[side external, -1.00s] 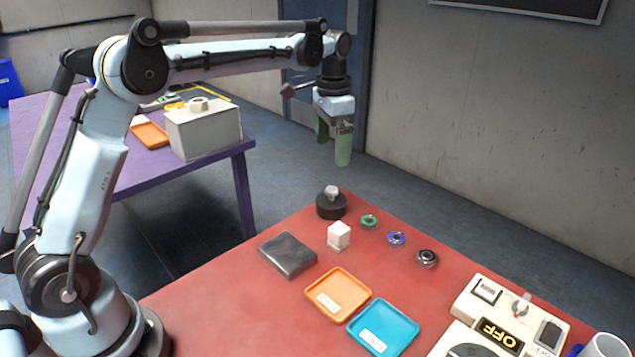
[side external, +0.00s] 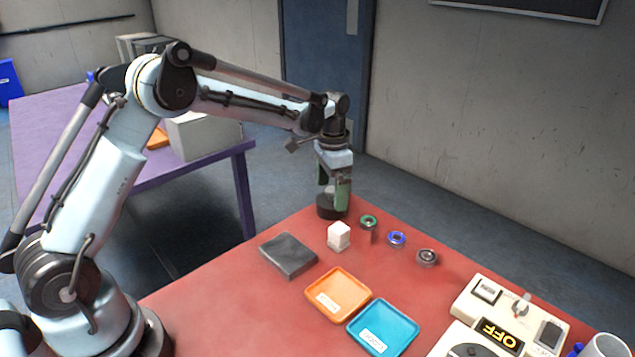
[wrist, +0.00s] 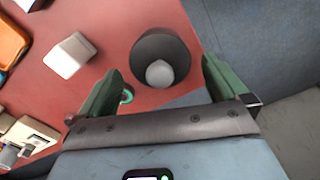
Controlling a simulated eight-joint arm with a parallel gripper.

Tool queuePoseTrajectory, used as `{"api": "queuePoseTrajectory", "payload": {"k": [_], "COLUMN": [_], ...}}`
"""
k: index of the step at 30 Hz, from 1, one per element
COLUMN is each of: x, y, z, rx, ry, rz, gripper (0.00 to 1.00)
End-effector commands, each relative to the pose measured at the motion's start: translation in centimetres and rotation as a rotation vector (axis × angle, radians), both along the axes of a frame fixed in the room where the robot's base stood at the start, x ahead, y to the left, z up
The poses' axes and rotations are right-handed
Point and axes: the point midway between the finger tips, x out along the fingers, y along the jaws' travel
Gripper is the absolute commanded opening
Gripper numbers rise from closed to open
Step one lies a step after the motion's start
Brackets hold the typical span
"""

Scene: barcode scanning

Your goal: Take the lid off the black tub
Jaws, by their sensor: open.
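The black tub (side external: 330,207) stands upright at the far corner of the red table. In the wrist view my gripper (wrist: 162,80) is open, one finger on each side of the knob, with gaps between. The side view hides most of the knob behind the fingers.
A white block (side external: 339,236), a green ring (side external: 368,222), a blue ring (side external: 396,239) and a dark ring (side external: 427,257) lie near the tub. A dark grey box (side external: 288,255), orange tray (side external: 338,295) and blue tray (side external: 383,327) are nearer. The table edge is just behind the tub.

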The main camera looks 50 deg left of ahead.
Motion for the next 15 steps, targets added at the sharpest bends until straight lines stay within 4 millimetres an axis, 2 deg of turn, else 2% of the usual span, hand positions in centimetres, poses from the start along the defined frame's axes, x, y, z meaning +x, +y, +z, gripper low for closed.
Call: {"api": "queuePoseTrajectory", "payload": {"k": [3, 10, 15], "x": [-0.02, -0.03, -0.03], "y": [0.0, 0.0, 0.0], "z": [-0.84, -0.96, -0.94], "rx": [0.001, 0.001, 0.001], "ry": [0.0, 0.0, 0.0], "rz": [0.0, 0.001, 0.001], "gripper": [1.0, 1.0, 0.76]}}
